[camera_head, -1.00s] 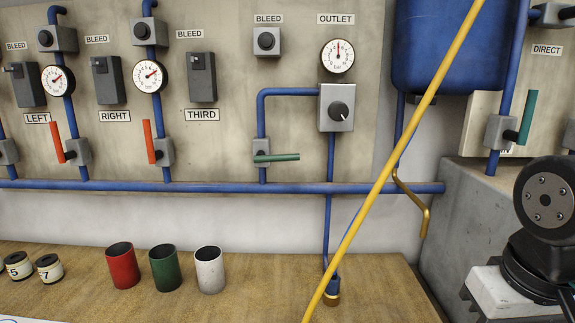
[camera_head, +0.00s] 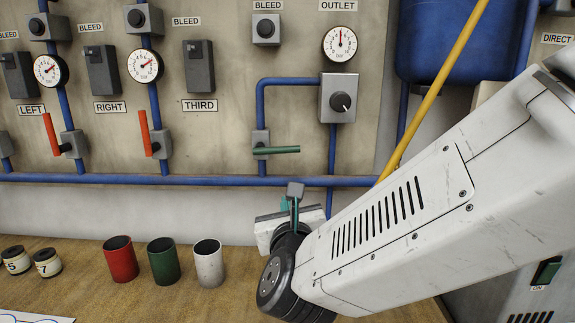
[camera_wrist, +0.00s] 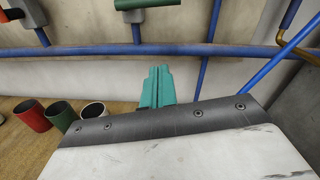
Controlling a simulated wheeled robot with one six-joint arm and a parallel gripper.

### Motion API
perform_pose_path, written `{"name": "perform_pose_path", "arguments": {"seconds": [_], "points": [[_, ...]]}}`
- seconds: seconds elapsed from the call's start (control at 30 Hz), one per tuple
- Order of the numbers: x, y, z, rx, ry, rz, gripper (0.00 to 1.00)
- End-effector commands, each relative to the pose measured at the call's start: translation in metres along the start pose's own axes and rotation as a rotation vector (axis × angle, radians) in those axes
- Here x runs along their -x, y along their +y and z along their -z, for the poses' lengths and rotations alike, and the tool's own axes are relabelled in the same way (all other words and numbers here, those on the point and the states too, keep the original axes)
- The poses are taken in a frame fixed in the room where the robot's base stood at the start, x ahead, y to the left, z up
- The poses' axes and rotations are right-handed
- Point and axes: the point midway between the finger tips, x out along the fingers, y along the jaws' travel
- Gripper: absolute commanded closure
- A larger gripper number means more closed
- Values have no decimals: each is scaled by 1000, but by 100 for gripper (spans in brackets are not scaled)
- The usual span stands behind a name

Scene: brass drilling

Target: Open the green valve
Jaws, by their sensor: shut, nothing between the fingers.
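The green valve (camera_head: 276,150) sits on the blue pipe below and left of the OUTLET gauge. Its handle lies level, pointing right from a grey valve body. In the wrist view the green handle (camera_wrist: 147,4) shows cut off at the top edge. My gripper (camera_head: 294,197) is below the handle and a little to its right, in front of the blue horizontal pipe, apart from the handle. In the wrist view its teal fingers (camera_wrist: 156,82) are together, pointing up, with nothing between them.
A blue horizontal pipe (camera_head: 110,178) runs under the panel. Red, green and white cups (camera_head: 208,265) stand on the wooden bench (camera_head: 85,285). Two red-handled valves (camera_head: 147,133) are at left. A yellow pole (camera_head: 440,85) slants at right. My arm hides the right side.

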Motion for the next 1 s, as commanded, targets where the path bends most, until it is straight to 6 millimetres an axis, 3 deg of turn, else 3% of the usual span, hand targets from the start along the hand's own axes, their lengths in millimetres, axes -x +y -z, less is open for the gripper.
{"name": "perform_pose_path", "arguments": {"seconds": [0.13,0.27,0.73,1.0], "points": [[7,2,-1,-119,-49,66,100],[0,0,-2,-145,-61,83,100],[-92,-8,-7,-144,-61,83,100],[-98,-13,-42,-145,-63,80,100]]}}
